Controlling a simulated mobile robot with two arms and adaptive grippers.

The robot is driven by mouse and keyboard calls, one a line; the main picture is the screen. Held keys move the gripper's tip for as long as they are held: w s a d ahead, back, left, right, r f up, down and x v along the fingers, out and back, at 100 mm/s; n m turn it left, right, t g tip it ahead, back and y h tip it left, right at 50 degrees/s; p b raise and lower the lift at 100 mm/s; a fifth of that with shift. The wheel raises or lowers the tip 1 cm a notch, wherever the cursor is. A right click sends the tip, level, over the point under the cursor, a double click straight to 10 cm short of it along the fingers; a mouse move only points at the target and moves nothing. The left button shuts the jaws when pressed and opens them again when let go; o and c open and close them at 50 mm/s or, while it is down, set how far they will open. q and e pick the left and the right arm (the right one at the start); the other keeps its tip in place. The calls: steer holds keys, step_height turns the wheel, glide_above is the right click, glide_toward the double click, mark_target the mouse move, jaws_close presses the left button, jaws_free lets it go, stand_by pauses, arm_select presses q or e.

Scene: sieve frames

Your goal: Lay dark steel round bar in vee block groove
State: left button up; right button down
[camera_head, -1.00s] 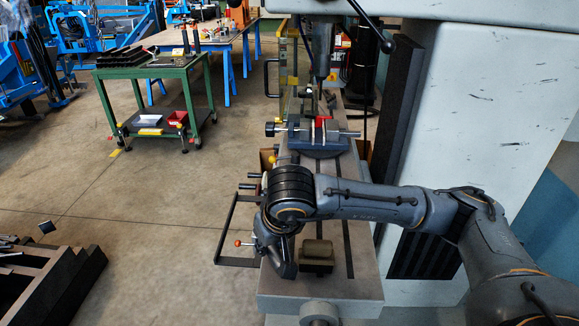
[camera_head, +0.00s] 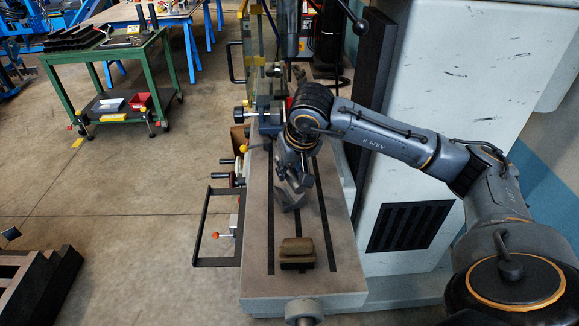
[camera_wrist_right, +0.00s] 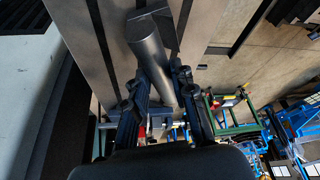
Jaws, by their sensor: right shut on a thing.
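My right gripper (camera_head: 290,198) is over the grey machine table, in front of the vise. In the wrist view my right gripper (camera_wrist_right: 160,78) is shut on the dark steel round bar (camera_wrist_right: 148,48), which lies lengthwise between the fingers with its near end face showing. I cannot make the bar out clearly in the head view. The vee block (camera_head: 297,249), a brownish block with a dark front, stands on the table nearer me, apart from the gripper. A dark block, seemingly this one, shows partly behind the bar in the wrist view. My left gripper is not in view.
The slotted machine table (camera_head: 259,275) is clear around the block. The vise (camera_head: 267,115) stands behind my gripper, partly hidden by my arm. The white machine column (camera_head: 415,120) stands at the right. A green cart (camera_head: 112,55) is at the far left.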

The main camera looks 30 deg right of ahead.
mark_target(288, 196)
step_height(288, 196, down, 2)
steer(key=shift+f+b, duration=0.2)
steer(key=shift+b, duration=0.45)
step_height(288, 196, down, 2)
steer(key=shift+f+b, duration=0.15)
steer(key=shift+b, duration=0.45)
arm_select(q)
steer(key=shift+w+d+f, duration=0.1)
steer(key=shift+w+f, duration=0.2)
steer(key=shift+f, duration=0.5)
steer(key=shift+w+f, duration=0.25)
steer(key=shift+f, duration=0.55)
arm_select(e)
steer(key=shift+s+a+f, duration=0.15)
steer(key=shift+s+f, duration=0.2)
steer(key=shift+f, duration=0.2)
steer(key=c, duration=1)
jaws_free()
steer(key=shift+f+b, duration=0.1)
steer(key=shift+b, duration=0.2)
steer(key=shift+w+f, duration=0.1)
steer(key=shift+w, duration=0.1)
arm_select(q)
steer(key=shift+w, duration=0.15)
arm_select(e)
steer(key=shift+s, duration=0.1)
